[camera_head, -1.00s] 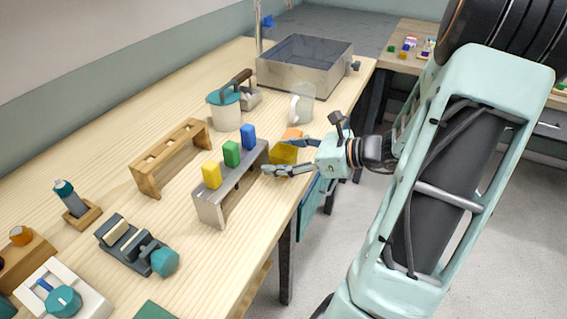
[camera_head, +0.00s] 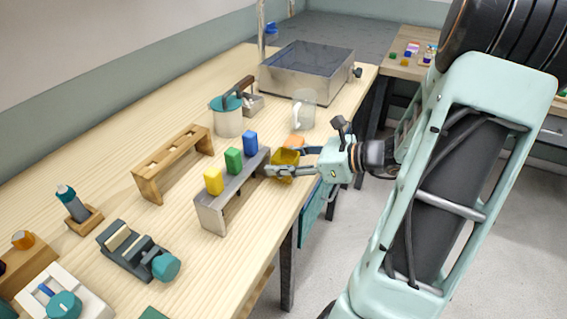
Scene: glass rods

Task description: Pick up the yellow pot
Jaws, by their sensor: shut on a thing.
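The yellow pot (camera_head: 285,158) is near the front edge of the wooden table, to the right of the grey metal rack. My gripper (camera_head: 286,164) reaches in from the right with its fingers on either side of the pot, shut on it. The near finger crosses the pot's lower part, so its base is partly hidden. I cannot tell whether the pot touches the table.
A grey rack (camera_head: 233,195) with yellow, green and blue blocks stands just left of my gripper. An orange thing (camera_head: 293,140) is close behind the pot. A clear mug (camera_head: 303,112) and a metal basin (camera_head: 306,72) stand farther back.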

